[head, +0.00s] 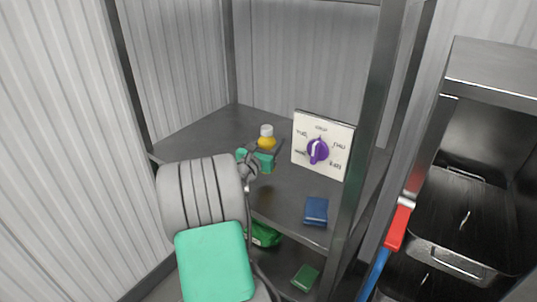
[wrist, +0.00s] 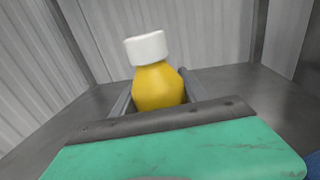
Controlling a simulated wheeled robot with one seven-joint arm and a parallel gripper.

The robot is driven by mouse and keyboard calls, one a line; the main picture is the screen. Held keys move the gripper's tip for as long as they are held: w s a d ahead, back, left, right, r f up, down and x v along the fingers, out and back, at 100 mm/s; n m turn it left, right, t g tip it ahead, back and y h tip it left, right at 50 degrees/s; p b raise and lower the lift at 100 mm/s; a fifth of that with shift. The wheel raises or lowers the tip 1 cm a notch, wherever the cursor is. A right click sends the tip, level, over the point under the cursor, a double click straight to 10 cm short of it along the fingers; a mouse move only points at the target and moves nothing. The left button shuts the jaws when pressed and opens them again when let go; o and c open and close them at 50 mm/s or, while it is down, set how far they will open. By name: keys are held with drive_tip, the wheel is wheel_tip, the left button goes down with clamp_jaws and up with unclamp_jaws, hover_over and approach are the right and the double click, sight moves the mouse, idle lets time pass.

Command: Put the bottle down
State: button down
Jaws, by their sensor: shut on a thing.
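The bottle is yellow with a white cap. In the head view the bottle (head: 266,142) is at the upper shelf (head: 200,140), left of the dial panel. My gripper (head: 268,150) reaches in from the front left and is shut on it. In the wrist view the bottle (wrist: 158,85) stands between the two fingers of my gripper (wrist: 158,90), tilted slightly in the picture. Its lower part is hidden behind the gripper's body, so I cannot tell whether its base touches the shelf.
A white panel (head: 301,163) with a purple dial (head: 318,150) stands right of the bottle. A blue box (head: 316,211) lies near the shelf's front. A shelf post (head: 362,130) rises at the right. Green packages (head: 305,277) lie below. The shelf's back left is clear.

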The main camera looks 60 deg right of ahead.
drive_tip(key=shift+f, duration=2.25)
drive_tip(key=shift+f, duration=0.1)
drive_tip(key=c, duration=0.6)
unclamp_jaws()
drive_tip(key=shift+f, duration=0.1)
drive_tip(key=a+b, duration=0.2)
drive_tip(key=a, duration=1)
drive_tip(key=shift+s, duration=0.1)
